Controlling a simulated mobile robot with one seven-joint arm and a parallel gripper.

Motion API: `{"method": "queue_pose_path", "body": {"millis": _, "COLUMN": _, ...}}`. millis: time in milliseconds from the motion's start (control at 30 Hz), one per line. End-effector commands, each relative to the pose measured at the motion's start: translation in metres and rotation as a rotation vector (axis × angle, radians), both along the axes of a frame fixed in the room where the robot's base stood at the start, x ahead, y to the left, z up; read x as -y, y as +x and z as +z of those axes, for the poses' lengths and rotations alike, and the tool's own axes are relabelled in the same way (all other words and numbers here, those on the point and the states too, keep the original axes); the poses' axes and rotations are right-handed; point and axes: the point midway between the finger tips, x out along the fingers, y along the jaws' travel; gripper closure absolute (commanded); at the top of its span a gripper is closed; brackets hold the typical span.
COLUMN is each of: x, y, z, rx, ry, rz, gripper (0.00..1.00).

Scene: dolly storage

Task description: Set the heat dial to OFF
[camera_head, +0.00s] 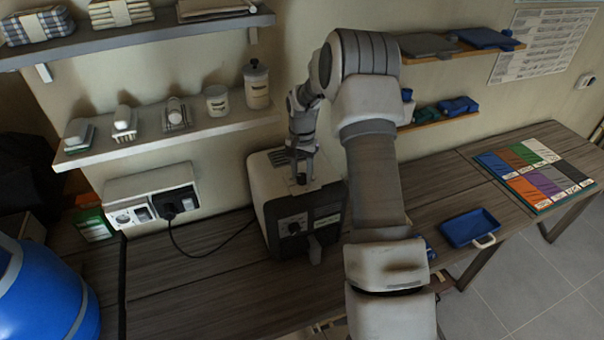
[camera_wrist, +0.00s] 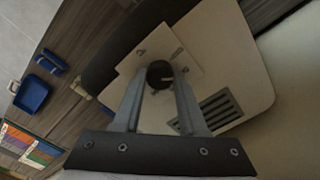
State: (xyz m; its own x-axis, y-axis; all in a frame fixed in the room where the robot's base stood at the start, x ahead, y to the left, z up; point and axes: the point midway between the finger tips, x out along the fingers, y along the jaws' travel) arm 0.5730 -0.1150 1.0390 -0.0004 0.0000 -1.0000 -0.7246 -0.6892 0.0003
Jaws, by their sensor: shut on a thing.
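A white and black appliance (camera_head: 262,195) stands on the wooden counter against the wall. My gripper (camera_head: 301,180) points down onto its top. In the wrist view my gripper (camera_wrist: 161,82) is shut on a dark round dial (camera_wrist: 160,72), with one finger on each side. The dial sits on a light plate (camera_wrist: 192,58) with small marks on the appliance top. I cannot read the marks or tell the dial's setting. The appliance's dark front has another knob (camera_head: 293,227) and a lever (camera_head: 314,249).
A wall socket box (camera_head: 150,199) with a plugged black cord (camera_head: 205,255) is to the left. Shelves with jars (camera_head: 257,84) hang above. A blue tray (camera_head: 470,228) and a coloured chart (camera_head: 535,175) lie to the right. A blue drum (camera_head: 45,295) stands at lower left.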

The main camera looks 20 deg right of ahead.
Motion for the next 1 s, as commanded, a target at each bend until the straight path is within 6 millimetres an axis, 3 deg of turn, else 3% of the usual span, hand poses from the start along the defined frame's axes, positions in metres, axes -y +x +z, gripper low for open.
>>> {"method": "queue_pose_path", "body": {"millis": 700, "x": 0.0003, "y": 0.0003, "z": -0.0008, "rx": 0.001, "ry": 0.0, "rz": 0.581, "gripper": 1.0}}
{"method": "queue_pose_path", "body": {"millis": 1000, "x": 0.0002, "y": 0.0004, "z": -0.0001, "rx": 0.001, "ry": 0.0, "rz": 0.752, "gripper": 1.0}}
